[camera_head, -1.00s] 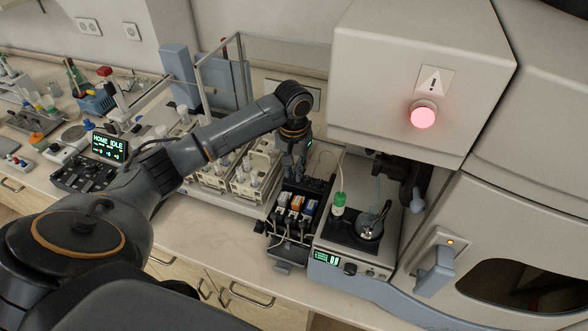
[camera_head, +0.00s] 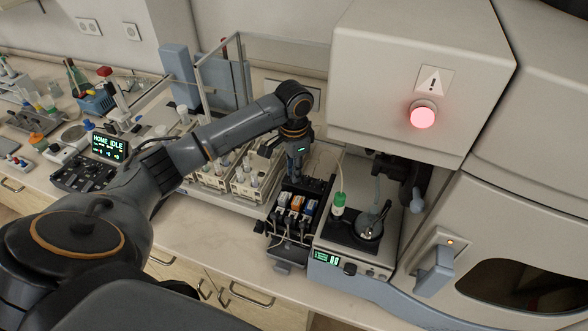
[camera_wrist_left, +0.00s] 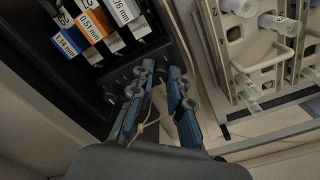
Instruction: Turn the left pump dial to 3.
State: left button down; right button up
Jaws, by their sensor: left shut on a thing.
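The black pump (camera_head: 286,231) stands on the bench, left of the white instrument, with several coloured labelled cassettes across it. My left gripper (camera_head: 297,178) points down at the pump's back end, behind the cassettes. In the left wrist view its blue-grey fingers (camera_wrist_left: 161,80) are close together at the pump's dark edge. They are shut on a small part there, which I take to be the left pump dial; the fingers hide it, so its setting cannot be read. The cassettes (camera_wrist_left: 90,25) show beside the fingers with size labels. My right gripper is not in view.
White racks with capped vials (camera_head: 238,186) stand close to the left of the pump. The instrument's low front unit (camera_head: 345,262) with a small green display and a tube-fitted vessel stands close on the right. The bench front (camera_head: 195,230) is clear.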

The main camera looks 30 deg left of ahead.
pick_arm(q)
jog(key=shift+r, duration=0.1)
dwell(0.4)
jog(key=c, duration=1.3)
grip_release()
notch_tip(320, 180, up, 12)
jog(key=shift+f, duration=0.1)
